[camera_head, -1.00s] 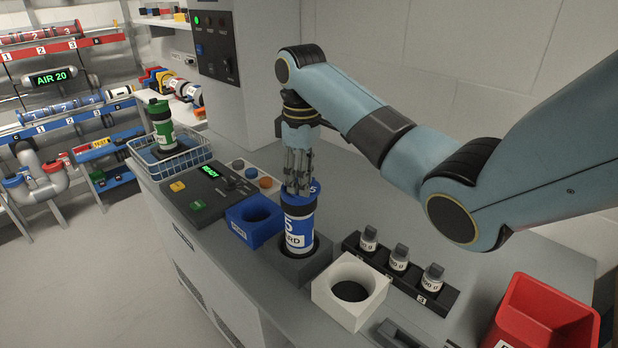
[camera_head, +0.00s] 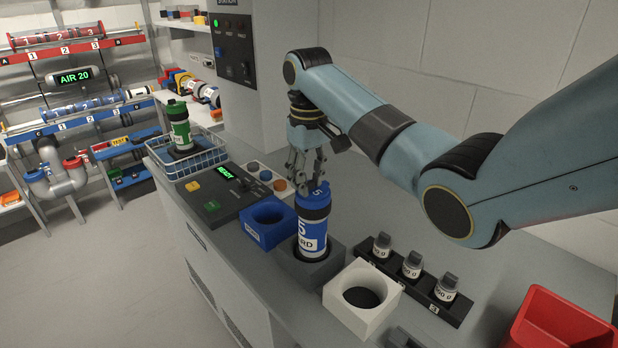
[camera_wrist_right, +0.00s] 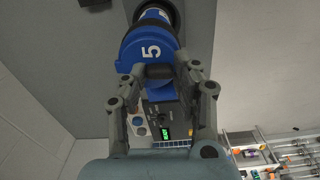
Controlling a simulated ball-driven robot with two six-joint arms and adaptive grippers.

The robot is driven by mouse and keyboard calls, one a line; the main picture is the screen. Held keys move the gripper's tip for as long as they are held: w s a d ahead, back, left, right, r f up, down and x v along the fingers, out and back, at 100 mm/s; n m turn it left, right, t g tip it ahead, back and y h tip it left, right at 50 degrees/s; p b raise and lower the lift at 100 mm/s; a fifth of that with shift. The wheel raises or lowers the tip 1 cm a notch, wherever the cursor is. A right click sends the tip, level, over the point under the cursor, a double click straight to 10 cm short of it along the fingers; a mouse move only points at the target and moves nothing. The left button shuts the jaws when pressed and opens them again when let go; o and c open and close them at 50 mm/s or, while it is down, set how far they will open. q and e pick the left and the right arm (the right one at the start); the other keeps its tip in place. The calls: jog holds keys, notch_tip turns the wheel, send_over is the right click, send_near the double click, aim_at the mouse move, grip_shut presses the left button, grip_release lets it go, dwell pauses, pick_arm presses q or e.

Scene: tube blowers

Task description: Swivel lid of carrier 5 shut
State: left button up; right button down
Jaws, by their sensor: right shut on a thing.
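Carrier 5 (camera_head: 312,227), a blue tube with a white label and black bands, stands upright in a grey square holder (camera_head: 318,273). Its blue lid (camera_head: 317,194), marked 5, sits over its top; I cannot tell if it is fully lined up. The lid also shows in the wrist view (camera_wrist_right: 145,48). My right gripper (camera_head: 307,176) comes down on the lid's far side, shut on its edge; in the wrist view the fingertips (camera_wrist_right: 160,73) flank a dark tab there. My left gripper is not in view.
A blue block with a round hole (camera_head: 253,232) and a white one (camera_head: 345,309) flank the holder. Several vials stand in a black rack (camera_head: 455,312) at right, near a red bin (camera_head: 560,325). A wire basket (camera_head: 210,162) holds a green-capped carrier (camera_head: 179,125).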

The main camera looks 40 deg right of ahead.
jog(key=c, duration=1)
grip_release()
